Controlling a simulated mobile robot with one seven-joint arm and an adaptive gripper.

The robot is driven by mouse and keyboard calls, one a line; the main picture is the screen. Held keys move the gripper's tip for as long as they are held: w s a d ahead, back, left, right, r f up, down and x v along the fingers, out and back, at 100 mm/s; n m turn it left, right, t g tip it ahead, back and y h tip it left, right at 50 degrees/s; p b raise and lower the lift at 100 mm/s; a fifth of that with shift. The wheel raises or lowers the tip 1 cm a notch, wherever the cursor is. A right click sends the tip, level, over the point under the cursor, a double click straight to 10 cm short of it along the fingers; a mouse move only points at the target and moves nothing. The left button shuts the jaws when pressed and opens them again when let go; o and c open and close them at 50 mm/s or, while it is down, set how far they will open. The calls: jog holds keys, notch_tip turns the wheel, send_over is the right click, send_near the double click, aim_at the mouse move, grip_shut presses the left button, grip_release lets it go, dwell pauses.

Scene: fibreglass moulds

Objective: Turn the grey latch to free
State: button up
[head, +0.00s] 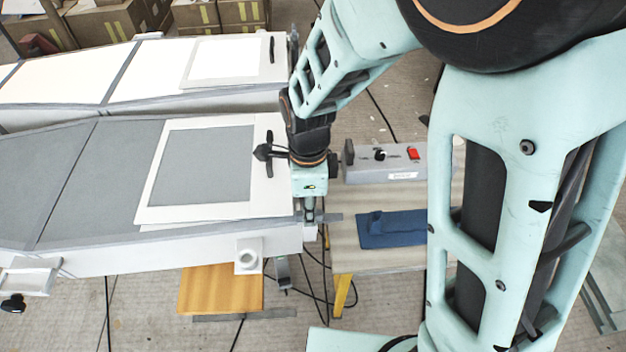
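My gripper (310,216) points down at the right end of the near mould (200,240), below my pale green wrist. It is small in the head view, and I cannot tell whether its fingers are open or shut. A short grey bar (328,217) sticks out to the right beside the fingertips. It may be the grey latch, but its shape and setting are partly hidden by my gripper. I cannot tell whether my gripper touches it.
A grey box (350,174) with a black knob and a red switch stands on a bench right of my wrist. A second mould (150,72) lies behind. A wooden stool (222,290) and cables are below.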

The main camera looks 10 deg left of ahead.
notch_tip(320, 180, up, 12)
dwell(0.6)
